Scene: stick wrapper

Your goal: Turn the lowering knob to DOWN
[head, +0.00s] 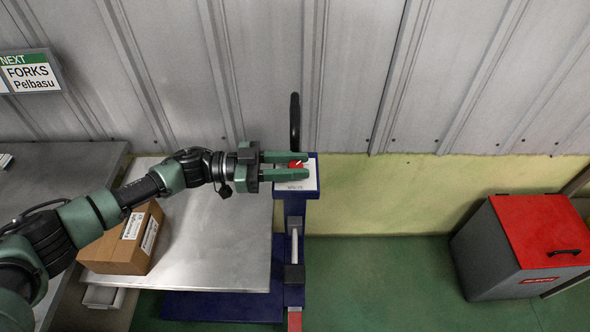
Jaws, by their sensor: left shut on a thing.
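The lowering knob (296,164) is a small red knob with a white pointer mark, on the pale top plate of a blue column (311,177) in the head view. My left gripper (298,164) reaches in from the left over the plate, and its two green fingers are shut on the knob, one on each side. The fingers partly hide the knob and the plate. The lettering on the plate is too small to read, so I cannot tell which setting the knob points to. My right gripper is not in view.
A black upright handle (295,122) rises behind the plate. A steel platform (215,245) with a cardboard box (126,243) lies below my left arm. A grey bin with a red lid (540,230) stands at right. Green floor between is clear. A metal wall (350,70) is behind.

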